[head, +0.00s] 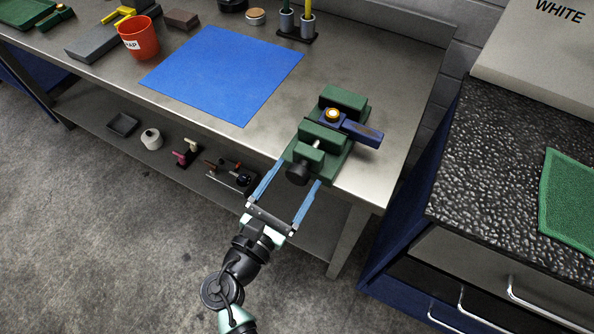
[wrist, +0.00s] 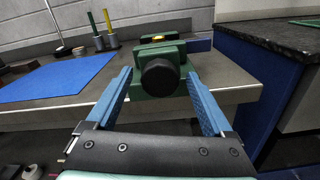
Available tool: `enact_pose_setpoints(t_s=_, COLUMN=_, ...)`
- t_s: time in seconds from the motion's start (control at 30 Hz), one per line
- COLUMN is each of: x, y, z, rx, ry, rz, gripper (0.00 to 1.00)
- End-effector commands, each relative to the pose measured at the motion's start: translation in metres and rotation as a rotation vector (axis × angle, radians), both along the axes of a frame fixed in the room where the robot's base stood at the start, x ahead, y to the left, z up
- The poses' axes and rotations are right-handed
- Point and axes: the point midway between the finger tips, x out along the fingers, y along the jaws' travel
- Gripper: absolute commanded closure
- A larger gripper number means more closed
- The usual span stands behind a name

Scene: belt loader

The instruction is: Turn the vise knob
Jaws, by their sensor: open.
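The green vise (head: 323,139) sits at the front right corner of the steel bench, holding a dark blue part with a brass-coloured round top (head: 333,115). Its black knob (head: 298,173) sticks out past the bench's front edge. In the wrist view the knob (wrist: 159,77) is a round black disc facing me, with the vise body (wrist: 160,52) behind it. My gripper (head: 300,172) is open, its two blue fingers pointing at the vise with the knob between their tips. In the wrist view my gripper (wrist: 160,78) has a finger on each side of the knob, with gaps visible.
A blue mat (head: 225,75) lies left of the vise. A red cup (head: 138,38) and a holder with upright tools (head: 297,28) stand farther back. A lower shelf (head: 225,190) carries several small items. A dark-topped cabinet (head: 500,160) stands to the right.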

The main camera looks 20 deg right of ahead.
Motion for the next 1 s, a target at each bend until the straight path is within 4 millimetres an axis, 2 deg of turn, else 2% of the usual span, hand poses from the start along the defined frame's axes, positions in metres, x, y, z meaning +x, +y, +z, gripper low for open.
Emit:
enact_pose_setpoints(t_s=0.17, x=0.0082, y=-0.0115, z=0.0002, rx=0.0, ry=0.0, rz=-0.002, gripper=0.14)
enact_pose_setpoints(t_s=0.47, x=0.0095, y=-0.0125, z=-0.0002, rx=0.001, ry=0.001, rz=0.0, gripper=0.14)
enact_pose_setpoints(t_s=0.93, x=0.0093, y=-0.0121, z=-0.0001, rx=0.001, ry=0.0, rz=0.0, gripper=0.99)
enact_pose_setpoints(t_s=1.0, x=0.0093, y=-0.012, z=-0.0002, rx=0.001, ry=0.0, rz=0.0, gripper=1.0)
